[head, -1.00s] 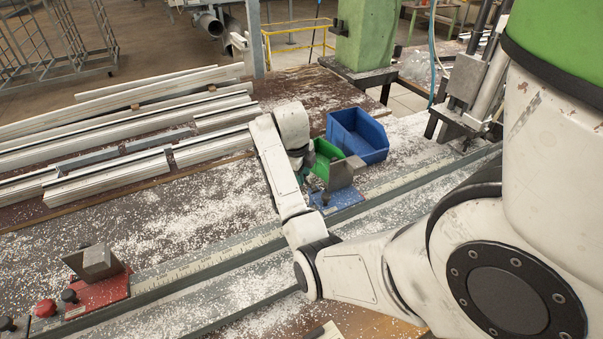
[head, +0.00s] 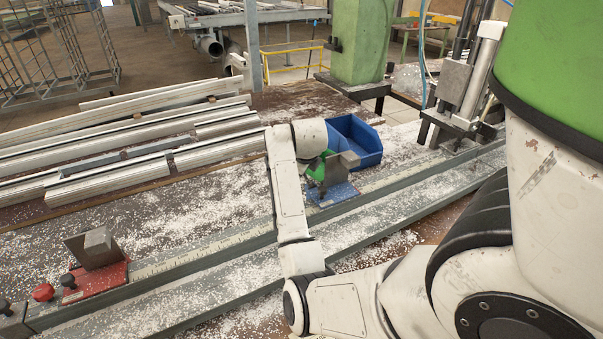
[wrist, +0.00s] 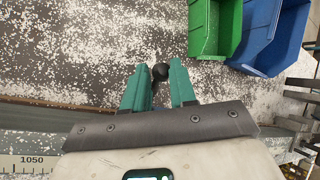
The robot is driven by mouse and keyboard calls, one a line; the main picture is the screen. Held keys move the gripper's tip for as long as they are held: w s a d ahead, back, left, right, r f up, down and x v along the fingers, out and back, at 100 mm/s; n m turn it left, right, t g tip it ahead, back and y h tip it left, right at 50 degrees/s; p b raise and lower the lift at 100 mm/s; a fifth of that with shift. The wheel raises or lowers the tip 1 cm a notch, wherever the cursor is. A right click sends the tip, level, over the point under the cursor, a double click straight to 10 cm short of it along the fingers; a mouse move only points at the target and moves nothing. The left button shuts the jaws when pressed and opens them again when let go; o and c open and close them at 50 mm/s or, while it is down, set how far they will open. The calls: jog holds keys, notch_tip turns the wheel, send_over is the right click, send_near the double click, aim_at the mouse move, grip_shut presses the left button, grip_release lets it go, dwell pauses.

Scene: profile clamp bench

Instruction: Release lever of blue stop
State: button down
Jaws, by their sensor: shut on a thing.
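The blue stop (head: 340,194) sits on the grey rail in the head view, with an upright metal plate (head: 344,166) on it. My wrist hangs just left of it and hides part of it and my gripper in that view. In the wrist view, my gripper (wrist: 158,78) has its teal fingers shut on a black ball knob (wrist: 160,72), the lever of the stop. The lever's lower part and the stop's base are hidden behind the gripper there.
A green bin (wrist: 215,28) and a blue bin (wrist: 272,40) stand close behind. The red stop (head: 95,282) is at the left of the scaled rail (head: 200,250). White profiles (head: 120,130) lie at the back left. White chips cover the bench.

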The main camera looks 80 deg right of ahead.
jog(key=shift+r, duration=0.15)
dwell(0.3)
jog(key=c, duration=0.9)
grip_release()
jog(key=shift+a, duration=0.1)
jog(key=shift+c, duration=0.2)
jog(key=b+v, duration=0.1)
jog(key=v, duration=0.9)
jog(key=shift+s+a+r, duration=0.15)
jog(key=shift+a, duration=0.15)
jog(key=shift+r, duration=0.1)
